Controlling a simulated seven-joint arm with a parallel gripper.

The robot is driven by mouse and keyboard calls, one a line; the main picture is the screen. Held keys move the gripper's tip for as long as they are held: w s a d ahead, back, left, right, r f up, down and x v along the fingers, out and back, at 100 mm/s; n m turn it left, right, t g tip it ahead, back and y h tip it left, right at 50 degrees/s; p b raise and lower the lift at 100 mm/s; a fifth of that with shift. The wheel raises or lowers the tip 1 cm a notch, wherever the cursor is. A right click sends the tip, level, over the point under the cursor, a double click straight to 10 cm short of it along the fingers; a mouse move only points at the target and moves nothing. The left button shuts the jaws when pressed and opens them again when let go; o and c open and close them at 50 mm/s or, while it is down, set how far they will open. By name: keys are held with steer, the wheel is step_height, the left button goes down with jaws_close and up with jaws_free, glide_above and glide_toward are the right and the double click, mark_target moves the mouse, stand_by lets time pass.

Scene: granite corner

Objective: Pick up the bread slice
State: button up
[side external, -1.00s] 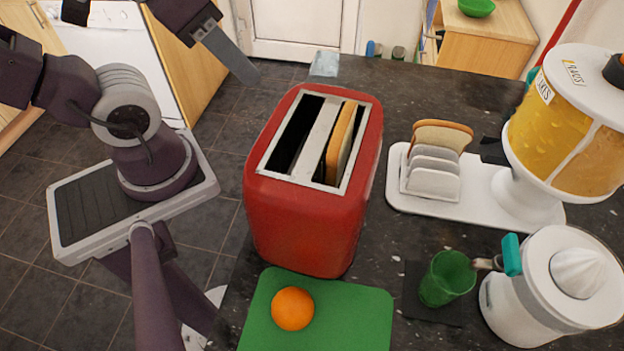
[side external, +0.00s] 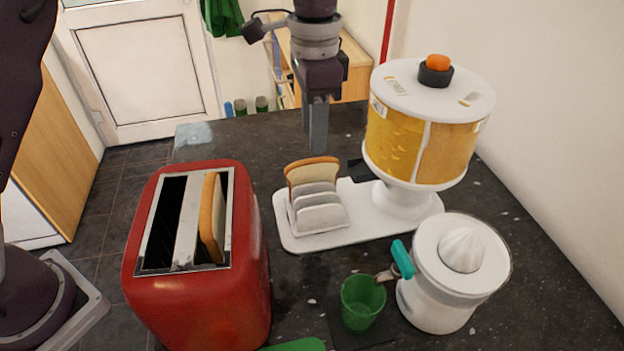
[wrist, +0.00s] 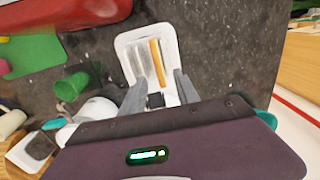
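One bread slice (side external: 312,172) stands upright in the rear slot of a white rack (side external: 322,216). The slice also shows edge-on in the wrist view (wrist: 156,57), beside the rack's pale dividers. A second bread slice (side external: 211,218) stands in the right slot of the red toaster (side external: 225,300), its top edge showing. My gripper (side external: 317,150) points down above and slightly behind the rack. In the wrist view my gripper (wrist: 161,76) is open, with its two fingers apart and nothing between them. The racked slice lies just beyond the fingertips in that view.
The white tray (side external: 290,241) bears the rack and a juice dispenser (side external: 415,140) close right of my gripper. A white juicer (side external: 440,300) and green cup (side external: 362,302) stand in front. Dark counter is clear behind the rack. A green board (wrist: 33,55) lies beside the toaster.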

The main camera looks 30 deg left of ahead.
mark_target(316, 159)
step_height(316, 159, down, 7)
steer(key=shift+w+d, duration=0.1)
steer(key=shift+d, duration=0.05)
jaws_close()
